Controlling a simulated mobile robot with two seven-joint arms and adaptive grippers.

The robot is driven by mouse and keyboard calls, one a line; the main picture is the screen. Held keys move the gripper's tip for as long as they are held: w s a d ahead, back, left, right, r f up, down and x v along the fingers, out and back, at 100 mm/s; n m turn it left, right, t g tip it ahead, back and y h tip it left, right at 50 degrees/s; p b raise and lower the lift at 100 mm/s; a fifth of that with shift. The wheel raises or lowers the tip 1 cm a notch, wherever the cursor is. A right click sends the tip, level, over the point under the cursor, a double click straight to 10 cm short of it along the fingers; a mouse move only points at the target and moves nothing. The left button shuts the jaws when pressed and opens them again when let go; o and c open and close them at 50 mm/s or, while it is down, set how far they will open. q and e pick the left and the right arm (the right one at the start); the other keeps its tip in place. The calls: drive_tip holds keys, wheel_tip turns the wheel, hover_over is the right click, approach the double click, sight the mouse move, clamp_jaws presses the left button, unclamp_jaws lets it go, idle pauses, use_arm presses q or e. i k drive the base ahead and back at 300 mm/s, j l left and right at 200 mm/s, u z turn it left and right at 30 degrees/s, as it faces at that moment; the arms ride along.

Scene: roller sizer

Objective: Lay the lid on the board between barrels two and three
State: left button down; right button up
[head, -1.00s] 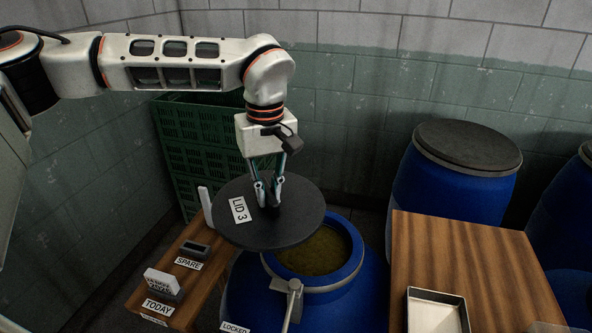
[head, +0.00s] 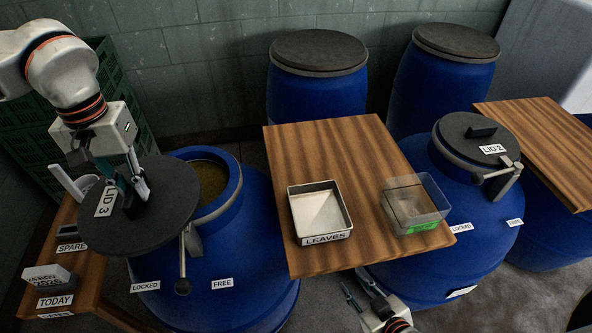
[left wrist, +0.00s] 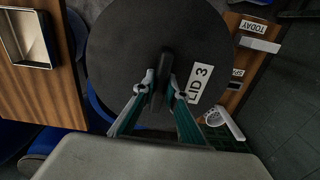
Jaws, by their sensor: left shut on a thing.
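My left gripper (head: 135,192) is shut on the upright handle of the round dark lid marked LID 3 (head: 165,222). The lid is held roughly level, in front and left of the open blue barrel (head: 245,290), partly covering its mouth in the head view. In the left wrist view both fingers (left wrist: 163,88) pinch the handle and the lid (left wrist: 120,45) fills the middle. The wooden board (head: 330,150) stands right of that barrel and left of the barrel with LID 2 (head: 480,245). My right gripper (head: 358,287) shows at the bottom edge, fingers apart and empty.
The board's front part holds a metal LEAVES tray (head: 321,238) and a clear box (head: 415,205); its back part is bare. Two closed barrels stand behind.

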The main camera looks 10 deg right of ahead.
sight(353, 154)
drive_tip(key=l+z, duration=0.35)
drive_tip(key=l, duration=0.45)
drive_tip(key=i+l+z, duration=0.4)
drive_tip(key=i+l, duration=0.05)
drive_tip(key=l, duration=0.1)
